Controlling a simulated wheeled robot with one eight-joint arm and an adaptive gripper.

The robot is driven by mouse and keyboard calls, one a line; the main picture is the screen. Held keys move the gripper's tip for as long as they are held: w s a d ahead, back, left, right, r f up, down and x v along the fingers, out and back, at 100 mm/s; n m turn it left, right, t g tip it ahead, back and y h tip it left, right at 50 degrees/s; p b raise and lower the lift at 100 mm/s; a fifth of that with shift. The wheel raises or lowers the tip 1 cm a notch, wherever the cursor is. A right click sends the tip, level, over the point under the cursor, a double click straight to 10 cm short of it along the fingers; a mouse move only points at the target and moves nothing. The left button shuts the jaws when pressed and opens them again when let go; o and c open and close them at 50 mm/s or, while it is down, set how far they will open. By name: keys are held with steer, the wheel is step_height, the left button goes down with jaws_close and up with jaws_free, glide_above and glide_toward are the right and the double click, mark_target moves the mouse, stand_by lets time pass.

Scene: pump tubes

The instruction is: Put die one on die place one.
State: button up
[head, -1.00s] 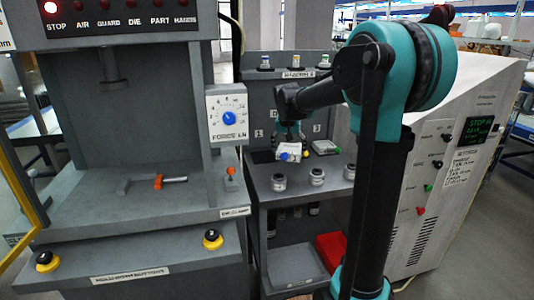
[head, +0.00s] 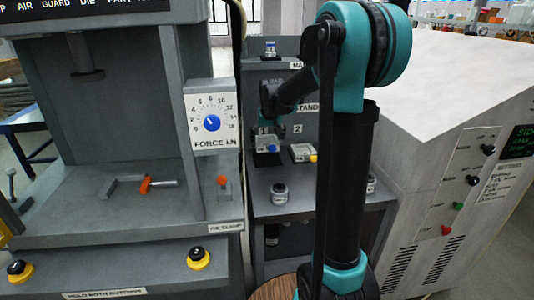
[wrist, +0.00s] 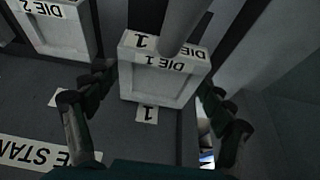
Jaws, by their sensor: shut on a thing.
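My gripper (head: 267,131) is small and dark in the head view. A "1" tag (wrist: 147,113) lies just beside the block. I cannot tell which spot is die place one, or whether the block touches the shelf.
Die two (head: 303,153) stands to the right of die one. The press bed (head: 110,205) with an orange-handled clamp (head: 146,185) is at the left. A large cabinet (head: 440,130) is at the right.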

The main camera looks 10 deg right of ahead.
steer(key=shift+f, duration=2.7)
steer(key=shift+f, duration=0.1)
steer(key=o, duration=1.8)
steer(key=v, duration=1.2)
steer(key=shift+s, duration=0.1)
